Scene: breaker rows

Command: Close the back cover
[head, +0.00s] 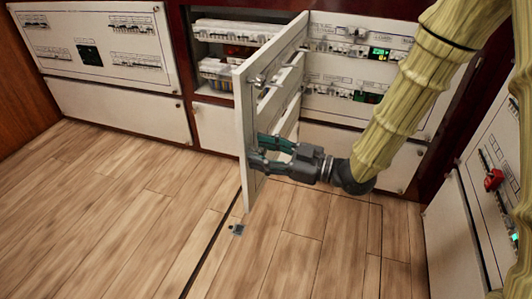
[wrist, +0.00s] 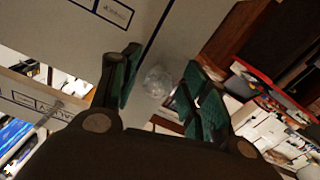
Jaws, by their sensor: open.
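The back cover (head: 244,105) is a white panel with long cut-outs. It stands swung out from the back wall, seen nearly edge-on in the head view. Behind it the cabinet opening (head: 215,55) shows rows of breakers and wiring. My gripper (head: 256,149) is open at the lower part of the cover, its fingers overlapping the cover in the picture. In the wrist view the grey face of the cover (wrist: 75,25) fills the upper left, and its edge runs down between the fingers of my gripper (wrist: 162,62). Whether they touch it is unclear.
A closed breaker panel (head: 95,45) is at the left and another (head: 330,90) right of the opening. A side panel with a red part (head: 493,180) stands at the right. A small dark object (head: 238,229) lies on the floor. The wooden floor (head: 100,220) is otherwise clear.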

